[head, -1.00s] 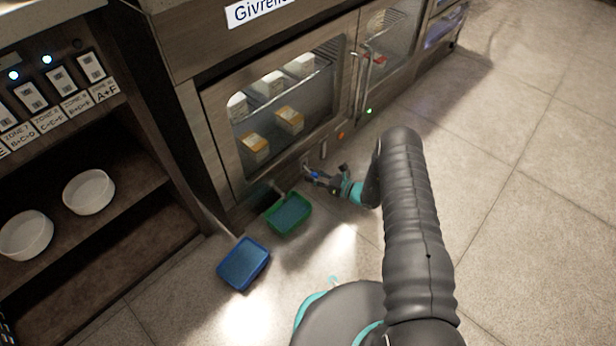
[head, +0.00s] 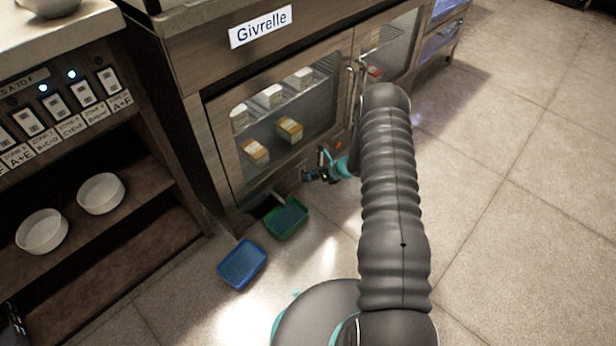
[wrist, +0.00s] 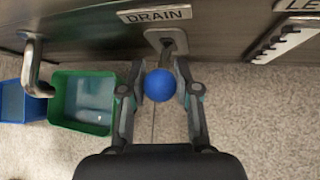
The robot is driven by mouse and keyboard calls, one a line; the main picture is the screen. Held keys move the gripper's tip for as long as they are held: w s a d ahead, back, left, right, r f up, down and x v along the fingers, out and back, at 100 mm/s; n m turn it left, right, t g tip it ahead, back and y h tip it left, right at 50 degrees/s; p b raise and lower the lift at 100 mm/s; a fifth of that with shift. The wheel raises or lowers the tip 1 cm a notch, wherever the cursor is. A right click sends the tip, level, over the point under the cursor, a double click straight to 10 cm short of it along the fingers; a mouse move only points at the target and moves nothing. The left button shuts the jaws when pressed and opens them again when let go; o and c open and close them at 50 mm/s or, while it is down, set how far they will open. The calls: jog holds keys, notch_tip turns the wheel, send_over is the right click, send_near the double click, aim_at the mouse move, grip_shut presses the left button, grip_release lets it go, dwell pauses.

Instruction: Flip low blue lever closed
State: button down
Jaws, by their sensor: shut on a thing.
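The low blue lever shows in the wrist view as a round blue knob (wrist: 159,85) on a metal stem, below a plate marked DRAIN (wrist: 155,14). My gripper (wrist: 159,92) has one finger on each side of the knob and is shut on it. In the head view my gripper (head: 312,175) is low at the cabinet front, under the glass door. The knob is too small and covered there to make out clearly.
A green tray (head: 303,228) sits on the floor under a metal spout (wrist: 33,70), left of my gripper. A blue tray (head: 242,265) lies further left. A slotted white-edged plate (wrist: 285,42) is right of the lever. Floor to the right is clear.

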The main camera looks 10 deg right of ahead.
jog(key=shift+w+r, duration=0.2)
jog(key=shift+r, duration=0.05)
dwell(0.3)
jog(key=c, duration=0.8)
grip_release()
jog(key=shift+s, duration=0.1)
jog(key=v, duration=1.1)
jog(key=shift+d+r, duration=0.15)
jog(key=shift+r, duration=0.3)
